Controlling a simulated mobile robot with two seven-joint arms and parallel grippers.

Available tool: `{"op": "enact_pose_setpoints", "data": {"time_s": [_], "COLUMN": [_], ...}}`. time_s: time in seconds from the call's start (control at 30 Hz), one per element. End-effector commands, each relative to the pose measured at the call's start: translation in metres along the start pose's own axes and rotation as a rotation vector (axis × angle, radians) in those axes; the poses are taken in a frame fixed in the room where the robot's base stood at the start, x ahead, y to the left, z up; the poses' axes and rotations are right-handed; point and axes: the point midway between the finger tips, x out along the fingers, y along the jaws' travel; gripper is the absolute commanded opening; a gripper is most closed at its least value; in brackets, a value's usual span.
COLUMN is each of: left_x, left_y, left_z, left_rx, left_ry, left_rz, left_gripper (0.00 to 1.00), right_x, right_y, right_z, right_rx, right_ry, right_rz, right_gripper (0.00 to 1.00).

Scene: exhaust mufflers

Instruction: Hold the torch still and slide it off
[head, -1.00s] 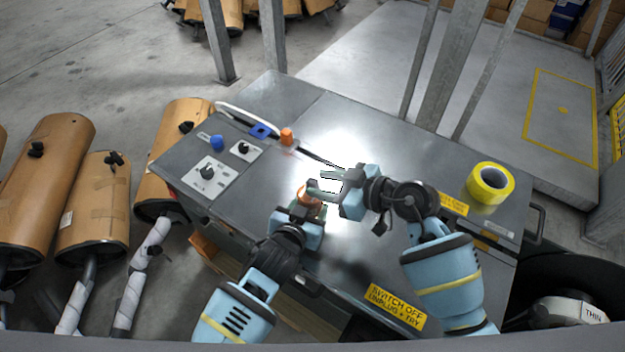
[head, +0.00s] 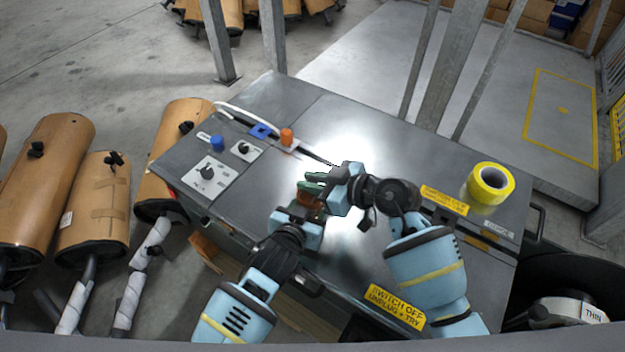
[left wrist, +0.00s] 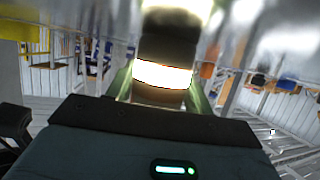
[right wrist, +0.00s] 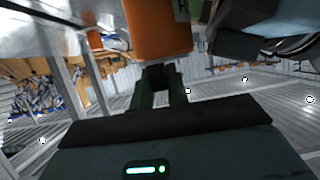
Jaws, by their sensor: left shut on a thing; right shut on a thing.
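The torch (head: 311,197) shows as a small orange piece between my two grippers in the head view, mostly hidden by them. In the left wrist view its dark body with a bright band (left wrist: 162,75) stands between the fingers of my left gripper (left wrist: 160,90), which is shut on it. In the right wrist view the orange part of the torch (right wrist: 160,30) looms close, with a dark small piece (right wrist: 160,75) below it between the fingers of my right gripper (right wrist: 158,88). My right gripper is shut on that dark piece, which seems to be on the torch.
The grey metal bench top (head: 350,115) holds a yellow tape roll (head: 491,183) at right. A blue knob (head: 217,143), a switch panel (head: 208,173) and an orange knob (head: 287,137) are at left. Posts rise behind the bench.

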Motion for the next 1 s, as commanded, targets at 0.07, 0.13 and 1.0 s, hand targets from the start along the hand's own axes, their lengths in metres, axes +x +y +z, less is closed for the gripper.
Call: {"op": "enact_pose_setpoints", "data": {"time_s": [0.07, 0.13, 1.0], "left_x": [0.0, 0.0, 0.0], "left_y": [0.0, -0.001, -0.001], "left_z": [0.001, 0.001, 0.001], "left_rx": [0.0, 0.0, 0.0], "left_ry": [-0.002, -0.002, -0.002], "left_rz": [-0.001, -0.001, -0.002], "left_gripper": [0.26, 0.26, 0.26], "right_x": [0.0, 0.0, 0.0], "right_y": [0.0, 0.0, -0.027], "right_z": [0.0, 0.0, 0.0], "right_rx": [0.0, 0.0, 0.001], "right_ry": [-0.001, -0.001, -0.001], "right_rz": [0.0, 0.0, -0.002], "right_gripper": [0.0, 0.0, 0.38]}}
